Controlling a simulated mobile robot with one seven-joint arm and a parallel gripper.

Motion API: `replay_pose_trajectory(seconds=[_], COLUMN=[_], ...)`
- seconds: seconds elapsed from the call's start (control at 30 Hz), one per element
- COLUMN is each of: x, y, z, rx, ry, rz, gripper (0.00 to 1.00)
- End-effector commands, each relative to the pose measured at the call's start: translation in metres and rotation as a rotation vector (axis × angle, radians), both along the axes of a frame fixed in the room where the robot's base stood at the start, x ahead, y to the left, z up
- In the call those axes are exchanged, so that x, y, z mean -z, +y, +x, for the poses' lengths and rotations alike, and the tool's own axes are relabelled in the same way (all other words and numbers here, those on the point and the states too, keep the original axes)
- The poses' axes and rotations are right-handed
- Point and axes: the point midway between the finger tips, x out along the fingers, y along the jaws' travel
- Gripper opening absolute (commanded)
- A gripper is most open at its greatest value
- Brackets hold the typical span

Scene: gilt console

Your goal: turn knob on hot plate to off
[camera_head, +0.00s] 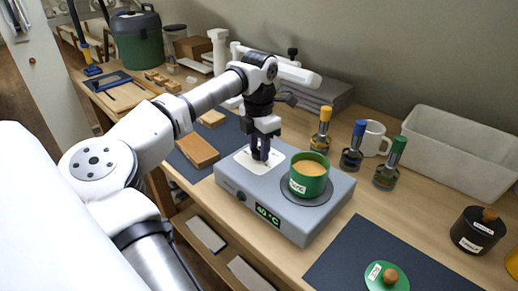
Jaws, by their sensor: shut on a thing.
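The grey hot plate (325,205) stands on the wooden table, its lit green display (268,216) seeming to read 40 °C. My gripper (260,157) points down at the white panel (243,163) on the left of its top. Its dark fingers are shut on the knob there, which they hide almost wholly, so its setting cannot be read. A small dark round part (241,196) sits on the front face, left of the display. A green pot (308,185) with tan contents stands on the round heating disc (322,199) at the right of the top.
Right of the hot plate stand bottles with yellow (325,115), blue (359,130) and green (397,150) tops, a white mug (376,138) and a pale bin (458,150). A green lid (386,277) lies on a dark mat (345,260) in front. A wooden block (198,150) lies left.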

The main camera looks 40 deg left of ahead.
Motion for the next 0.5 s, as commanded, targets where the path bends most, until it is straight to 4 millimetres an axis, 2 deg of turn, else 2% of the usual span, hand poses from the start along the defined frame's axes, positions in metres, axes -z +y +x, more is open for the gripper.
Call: replay_pose_trajectory(seconds=[0.5], x=[-0.0001], y=[-0.0001], z=[-0.0003], rx=[-0.469], ry=[-0.001], rz=[0.003], gripper=[0.12])
